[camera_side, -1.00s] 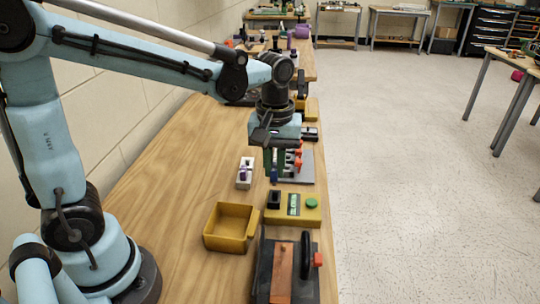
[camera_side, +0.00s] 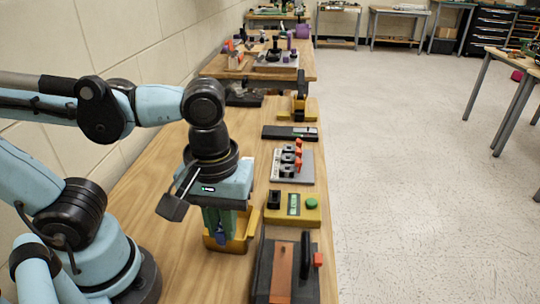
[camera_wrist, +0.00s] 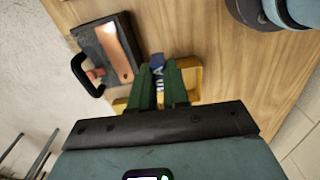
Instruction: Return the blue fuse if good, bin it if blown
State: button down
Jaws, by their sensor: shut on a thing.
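My gripper (camera_side: 221,240) points down with its green fingers shut on the blue fuse (camera_side: 221,238). In the wrist view the blue fuse (camera_wrist: 158,68), with a pale band, shows between the fingertips (camera_wrist: 160,84). The yellow bin (camera_side: 250,226) is behind and around the fingers in the side view. In the wrist view its yellow walls (camera_wrist: 194,78) show on both sides of the fingers, so the fuse appears over it. How deep the fuse sits is unclear. The yellow tester (camera_side: 274,216) with a green display and green button stands right of the gripper.
A grey block with red levers (camera_side: 305,166) stands beyond the tester. A black device with an orange strip and handle (camera_side: 284,275) lies in front, also in the wrist view (camera_wrist: 108,50). A flat black device (camera_side: 289,133) lies farther back. My arm hides the left middle of the bench.

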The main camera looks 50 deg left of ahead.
jog(key=w+a+f, duration=0.2)
jog(key=a, duration=0.1)
jog(key=w+a+f, duration=0.2)
jog(key=a, duration=0.1)
jog(key=w+a+f, duration=0.2)
jog(key=a, duration=0.1)
jog(key=shift+w+a+f, duration=0.1)
jog(key=shift+a+f, duration=0.05)
jog(key=shift+f, duration=2.2)
jog(key=shift+f, duration=0.15)
jog(key=c, duration=1.1)
grip_release()
jog(key=shift+r, duration=6.05)
jog(key=w+m+t, duration=0.1)
jog(key=m+t, duration=0.1)
jog(key=w+m+t, duration=0.2)
jog(key=m, duration=0.1)
jog(key=w+a+m+t, duration=0.1)
jog(key=m+t, duration=0.2)
jog(key=shift+w+a+f, duration=0.1)
jog(key=shift+w+f, duration=0.2)
jog(key=shift+w, duration=0.1)
